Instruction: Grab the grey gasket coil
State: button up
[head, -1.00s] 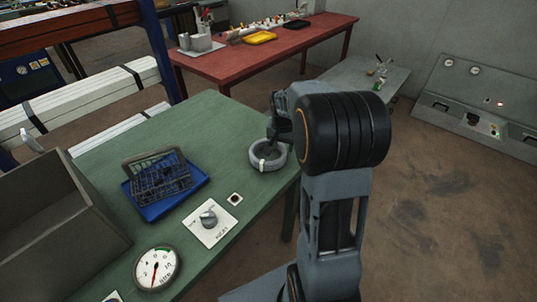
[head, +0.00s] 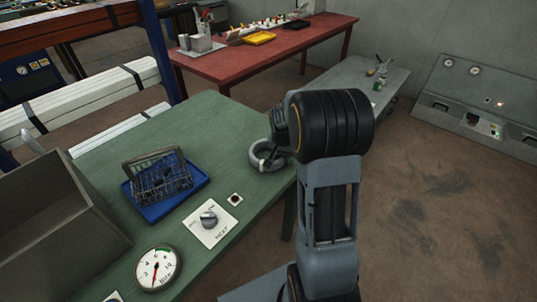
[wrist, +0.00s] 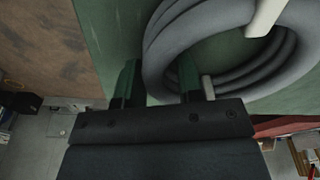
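The grey gasket coil (head: 256,158) lies flat near the right edge of the green table, a ring of several loops bound with white ties. My gripper (head: 274,150) is low over the coil's right side in the head view, partly hidden by my wrist. In the wrist view, the coil (wrist: 160,45) fills the upper right. My gripper (wrist: 160,82) has its fingers apart there, one outside the ring and one inside it, with the coil's wall between them. Firm contact is not clear.
On the green table (head: 215,120) are a blue tray (head: 160,210) with a wire basket, a knob panel (head: 212,224), a gauge (head: 158,268) and a grey open box (head: 60,215). A red table (head: 215,64) stands behind. Open floor lies to the right.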

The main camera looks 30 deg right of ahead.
grip_shut()
